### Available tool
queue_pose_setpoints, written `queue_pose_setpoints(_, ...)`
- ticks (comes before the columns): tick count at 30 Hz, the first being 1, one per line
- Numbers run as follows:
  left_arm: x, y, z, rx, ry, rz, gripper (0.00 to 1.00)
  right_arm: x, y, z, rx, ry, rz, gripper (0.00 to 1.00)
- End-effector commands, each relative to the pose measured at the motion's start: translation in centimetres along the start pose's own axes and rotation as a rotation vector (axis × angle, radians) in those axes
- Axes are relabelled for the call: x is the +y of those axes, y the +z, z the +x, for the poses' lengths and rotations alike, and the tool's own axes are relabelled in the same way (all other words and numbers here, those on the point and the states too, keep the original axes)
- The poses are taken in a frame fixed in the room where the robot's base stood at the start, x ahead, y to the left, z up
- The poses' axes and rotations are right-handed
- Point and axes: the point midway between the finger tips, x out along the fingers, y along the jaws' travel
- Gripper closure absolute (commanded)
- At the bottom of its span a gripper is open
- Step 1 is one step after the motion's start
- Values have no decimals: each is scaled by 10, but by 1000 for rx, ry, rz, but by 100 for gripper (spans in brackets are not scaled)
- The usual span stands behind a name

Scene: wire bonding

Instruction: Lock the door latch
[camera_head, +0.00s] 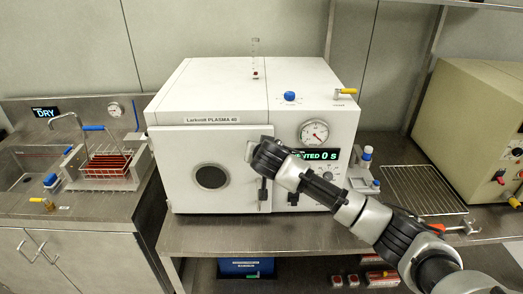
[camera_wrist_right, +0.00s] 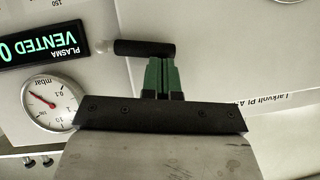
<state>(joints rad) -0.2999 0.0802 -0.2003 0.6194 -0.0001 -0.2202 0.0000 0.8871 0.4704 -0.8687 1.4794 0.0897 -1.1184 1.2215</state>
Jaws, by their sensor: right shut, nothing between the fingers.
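The white plasma machine's door (camera_head: 185,145) with a round dark window looks shut in the head view. The black latch handle (camera_wrist_right: 145,47) shows close in the wrist view, lying across the picture beside the door seam. A black piece at the door's right edge (camera_head: 262,190) in the head view appears to be the latch. My right gripper (camera_wrist_right: 160,72) is shut and empty, its green fingertips at the black handle; I cannot tell if they touch it. In the head view the right gripper (camera_head: 262,158) is in front of the door's right edge, fingers hidden. My left gripper is not in view.
A gauge (camera_head: 314,133) and a "VENTED 0 S" display (camera_head: 322,155) sit right of the door. A yellow-handled valve (camera_head: 345,92) is on top. A wire rack (camera_head: 424,189) lies on the bench to the right. A sink unit (camera_head: 60,210) stands left.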

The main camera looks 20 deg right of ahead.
Motion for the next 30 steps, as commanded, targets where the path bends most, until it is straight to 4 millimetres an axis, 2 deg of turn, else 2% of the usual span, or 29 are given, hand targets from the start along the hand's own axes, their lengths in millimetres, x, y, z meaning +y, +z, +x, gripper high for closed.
queue_pose_setpoints(5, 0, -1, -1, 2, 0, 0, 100, -1, 1, 0, -2, 8, -14, 100)
queue_pose_setpoints(13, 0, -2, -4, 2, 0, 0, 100, -6, 13, 7, -3, 113, -194, 100)
queue_pose_setpoints(23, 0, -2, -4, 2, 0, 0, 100, -5, 13, 8, 0, 126, -215, 100)
queue_pose_setpoints(26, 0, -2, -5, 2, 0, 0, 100, -5, 11, 7, 0, 126, -215, 100)
queue_pose_setpoints(30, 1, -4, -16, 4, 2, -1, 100, -3, -4, 4, 0, 126, -212, 100)
